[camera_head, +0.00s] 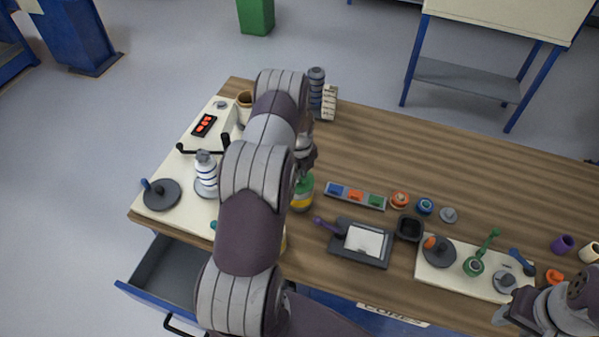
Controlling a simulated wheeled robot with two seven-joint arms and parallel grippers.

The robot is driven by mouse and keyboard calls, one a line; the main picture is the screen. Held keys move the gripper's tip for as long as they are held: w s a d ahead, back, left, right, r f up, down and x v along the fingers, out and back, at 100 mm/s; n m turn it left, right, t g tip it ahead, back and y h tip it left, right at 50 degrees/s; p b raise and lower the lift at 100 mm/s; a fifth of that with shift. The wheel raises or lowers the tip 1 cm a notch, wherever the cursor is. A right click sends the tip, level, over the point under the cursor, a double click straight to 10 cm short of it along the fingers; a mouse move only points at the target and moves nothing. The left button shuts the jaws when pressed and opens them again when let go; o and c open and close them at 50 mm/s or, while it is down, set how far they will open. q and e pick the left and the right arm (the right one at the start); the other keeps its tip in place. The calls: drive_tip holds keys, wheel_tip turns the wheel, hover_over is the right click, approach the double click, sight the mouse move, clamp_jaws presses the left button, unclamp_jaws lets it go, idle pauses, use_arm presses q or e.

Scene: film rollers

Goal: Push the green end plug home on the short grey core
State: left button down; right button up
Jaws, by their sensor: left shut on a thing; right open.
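My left gripper (304,172) points down behind my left forearm, near the middle of the table. It is shut on the green end plug (306,184), which shows just under the fingers. A yellow band (301,201) shows directly below the green; my arm partly hides this spot. I cannot make out the short grey core there, nor whether the plug is seated. My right gripper (507,314) is at the bottom right corner, open and apart from the left one, near the front edge.
A colour strip tray (372,207), an orange plug (400,199), a blue plug (425,206) and a dark pad (340,250) lie right of the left gripper. A cream board (430,279) holds tools. A white machine (172,165) stands left; a drawer (150,283) is open. The back right tabletop is clear.

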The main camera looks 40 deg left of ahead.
use_arm(q)
drive_tip(key=shift+f+b, duration=0.3)
drive_tip(key=shift+f, duration=0.1)
idle(0.6)
idle(0.4)
drive_tip(key=shift+c, duration=2.3)
unclamp_jaws()
drive_tip(key=shift+r, duration=0.15)
drive_tip(key=shift+r+p, duration=2.1)
drive_tip(key=shift+r, duration=1.3)
